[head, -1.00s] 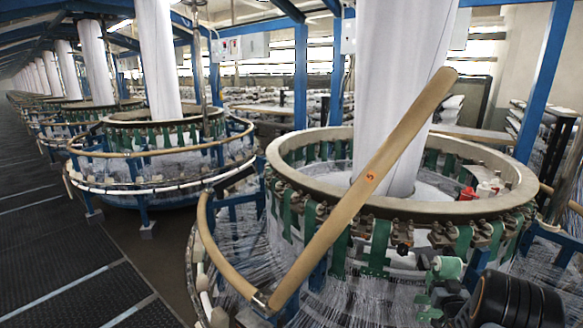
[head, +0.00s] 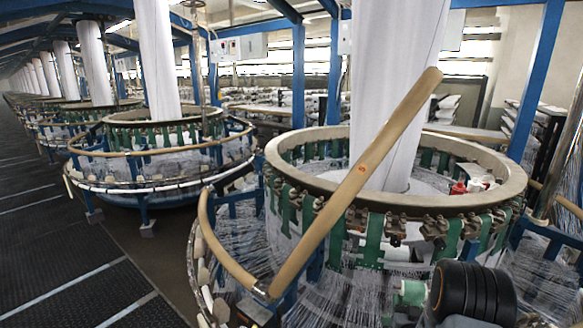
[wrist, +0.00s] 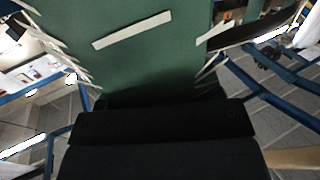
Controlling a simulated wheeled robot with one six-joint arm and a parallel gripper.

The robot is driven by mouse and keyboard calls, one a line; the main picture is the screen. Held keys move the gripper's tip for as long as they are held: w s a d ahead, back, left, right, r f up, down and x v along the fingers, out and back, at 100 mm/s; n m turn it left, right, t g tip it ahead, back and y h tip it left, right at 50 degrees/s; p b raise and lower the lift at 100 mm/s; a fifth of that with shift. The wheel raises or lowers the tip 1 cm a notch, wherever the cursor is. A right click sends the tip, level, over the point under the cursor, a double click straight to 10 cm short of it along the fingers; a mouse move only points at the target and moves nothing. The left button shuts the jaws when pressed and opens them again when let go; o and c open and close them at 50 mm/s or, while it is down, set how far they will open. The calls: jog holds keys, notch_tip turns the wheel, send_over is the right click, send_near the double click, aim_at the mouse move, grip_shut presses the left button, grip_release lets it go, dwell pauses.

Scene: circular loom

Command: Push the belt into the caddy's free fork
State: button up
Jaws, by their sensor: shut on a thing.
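In the wrist view, a green belt (wrist: 140,50) with frayed pale edges and a white stripe fills the upper middle. My gripper (wrist: 160,118), dark in the foreground, is shut on the belt's lower end, and the belt stands out beyond it. In the head view, a black ribbed rounded part, which looks like my arm, is at the lower right. A small green piece with a pale end (head: 412,292) shows beside it; I cannot tell whether this is the held belt. I cannot make out the caddy or its free fork in either view.
The circular loom's pale ring (head: 400,205) carries several green strips (head: 373,240) around its rim. A tan rail (head: 350,185) with a red mark slants up across the front. White fabric (head: 395,90) rises from the centre. A dark walkway (head: 70,255) is clear at left.

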jog(key=s+a+f+n+y, duration=0.1)
jog(key=s+a+f+y, duration=0.1)
jog(key=a, duration=0.7)
jog(key=s+a+f+n+y, duration=0.1)
jog(key=s+a+f+y, duration=0.1)
jog(key=a, duration=0.7)
jog(key=shift+s+a+f+n+t, duration=0.2)
jog(key=shift+f+n+t, duration=0.15)
jog(key=shift+f, duration=0.45)
